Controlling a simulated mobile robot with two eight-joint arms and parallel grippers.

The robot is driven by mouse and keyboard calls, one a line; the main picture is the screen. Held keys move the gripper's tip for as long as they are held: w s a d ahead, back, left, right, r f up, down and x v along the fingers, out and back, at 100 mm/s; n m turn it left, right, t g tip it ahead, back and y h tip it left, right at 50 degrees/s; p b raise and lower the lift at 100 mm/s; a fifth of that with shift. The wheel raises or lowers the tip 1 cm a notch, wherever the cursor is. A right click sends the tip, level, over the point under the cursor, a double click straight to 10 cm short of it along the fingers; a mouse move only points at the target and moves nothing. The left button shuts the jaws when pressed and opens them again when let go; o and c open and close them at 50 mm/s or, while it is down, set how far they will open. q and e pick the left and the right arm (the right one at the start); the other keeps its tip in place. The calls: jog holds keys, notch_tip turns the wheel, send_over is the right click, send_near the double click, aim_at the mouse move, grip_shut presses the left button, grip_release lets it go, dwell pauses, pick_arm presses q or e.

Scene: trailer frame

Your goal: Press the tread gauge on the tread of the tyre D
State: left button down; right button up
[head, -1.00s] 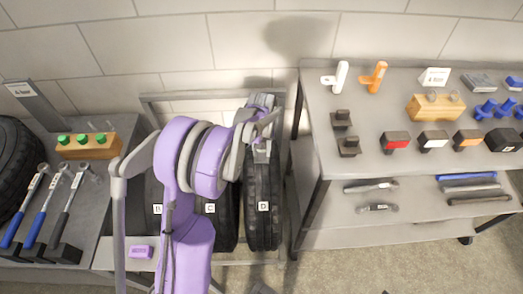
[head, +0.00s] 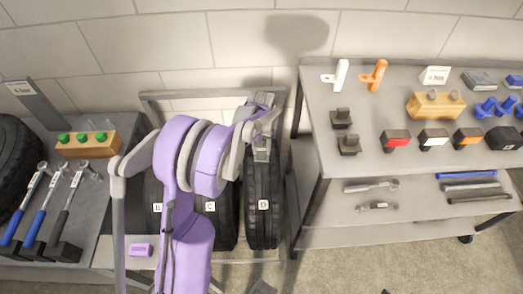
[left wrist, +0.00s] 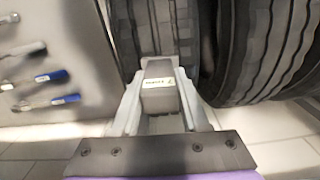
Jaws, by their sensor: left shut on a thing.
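Tyre D (head: 263,215) stands upright in the rack, its tread facing me, with a white D label. My left gripper (head: 262,138) is at the upper part of this tyre. It is shut on the tread gauge, a small grey block (head: 262,153). In the left wrist view the gauge (left wrist: 160,98) sits between the two fingers (left wrist: 160,118), with a pale label on its top. A tyre tread (left wrist: 160,30) lies right behind it. I cannot tell whether the gauge touches the tread.
Tyre C (head: 222,225) stands just left of tyre D, partly behind my arm. A grey cart (head: 370,90) with blocks and tools is close on the right. A left bench (head: 100,185) holds wrenches.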

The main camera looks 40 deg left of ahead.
pick_arm(q)
jog(key=shift+s, duration=0.1)
dwell(0.6)
jog(key=shift+r+p, duration=1.7)
jog(key=shift+r, duration=1.3)
